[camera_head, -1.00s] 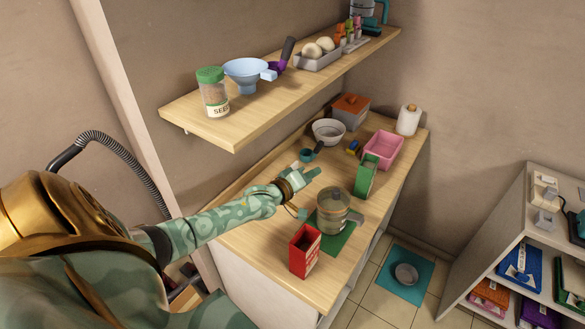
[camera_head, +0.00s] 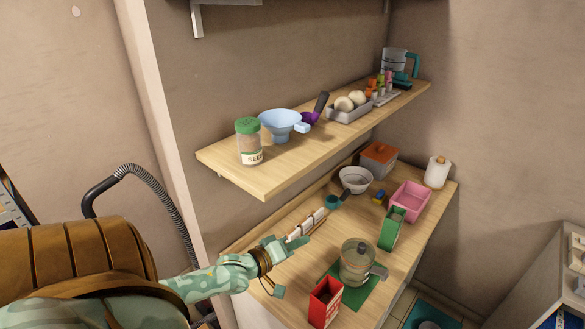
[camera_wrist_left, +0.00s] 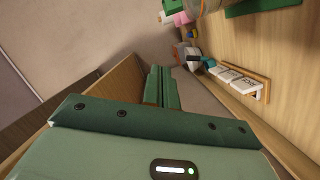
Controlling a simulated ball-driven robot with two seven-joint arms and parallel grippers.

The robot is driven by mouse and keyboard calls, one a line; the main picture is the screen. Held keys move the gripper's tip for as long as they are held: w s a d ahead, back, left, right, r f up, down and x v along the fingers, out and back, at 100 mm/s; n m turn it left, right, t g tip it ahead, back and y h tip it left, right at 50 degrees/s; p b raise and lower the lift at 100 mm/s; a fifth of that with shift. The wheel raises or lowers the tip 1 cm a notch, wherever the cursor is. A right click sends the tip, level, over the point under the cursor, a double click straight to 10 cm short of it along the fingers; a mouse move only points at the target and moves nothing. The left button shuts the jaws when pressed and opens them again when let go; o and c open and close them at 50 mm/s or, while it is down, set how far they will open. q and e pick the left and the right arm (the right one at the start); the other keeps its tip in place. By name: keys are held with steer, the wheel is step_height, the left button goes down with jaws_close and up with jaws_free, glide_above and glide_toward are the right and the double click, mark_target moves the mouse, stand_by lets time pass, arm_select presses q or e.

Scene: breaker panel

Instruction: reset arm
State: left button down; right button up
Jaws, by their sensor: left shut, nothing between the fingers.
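My left arm, in green patterned covering, reaches in from the lower left in the head view. Its left gripper (camera_head: 298,243) is shut and empty, above the wooden counter (camera_head: 245,245), left of a lidded glass jar (camera_head: 356,268). A row of white pieces on a wooden strip (camera_head: 306,226) lies just behind the fingers. In the left wrist view the green fingers (camera_wrist_left: 161,80) are together, and the white row (camera_wrist_left: 238,82) lies to their right, apart from them. My right gripper is not in view.
A wooden shelf (camera_head: 262,186) overhangs the counter's back, holding a seed jar (camera_head: 250,143) and a blue funnel (camera_head: 281,125). A red box (camera_head: 325,302), green box (camera_head: 391,229) and pink bin (camera_head: 408,202) stand on the counter. A hose (camera_head: 160,190) is at left.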

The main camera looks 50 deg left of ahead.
arm_select(q)
steer(key=s+d+f+m+g+y, duration=0.1)
steer(key=s+d+m+g, duration=0.25)
steer(key=d+m, duration=0.25)
steer(key=s+d+f+m+g, duration=0.2)
steer(key=s+d+m, duration=0.25)
steer(key=d, duration=0.25)
steer(key=s+a+r+m+g+y, duration=0.2)
steer(key=s+r+m+g+y, duration=0.25)
steer(key=s+r+m, duration=0.2)
steer(key=s+d+f+g+h+b, duration=0.1)
steer(key=d+f+b, duration=0.15)
steer(key=f, duration=0.85)
steer(key=s+d+f+g+b, duration=0.1)
steer(key=f+b, duration=0.2)
steer(key=f, duration=0.9)
steer(key=s+d+f+h+b, duration=0.1)
steer(key=s+f+b, duration=0.15)
steer(key=f, duration=0.85)
steer(key=s+f+n+g+h+b, duration=0.1)
steer(key=s+f+b, duration=0.3)
steer(key=s+f, duration=0.6)
steer(key=s+f+n+g+b, duration=0.1)
steer(key=s+f+g+b, duration=0.1)
steer(key=s+f, duration=0.8)
step_height(320, 180, down, 4)
steer(key=shift+f+n+g+h+b, duration=0.3)
steer(key=shift+n+h+b, duration=0.1)
steer(key=shift+b, duration=0.5)
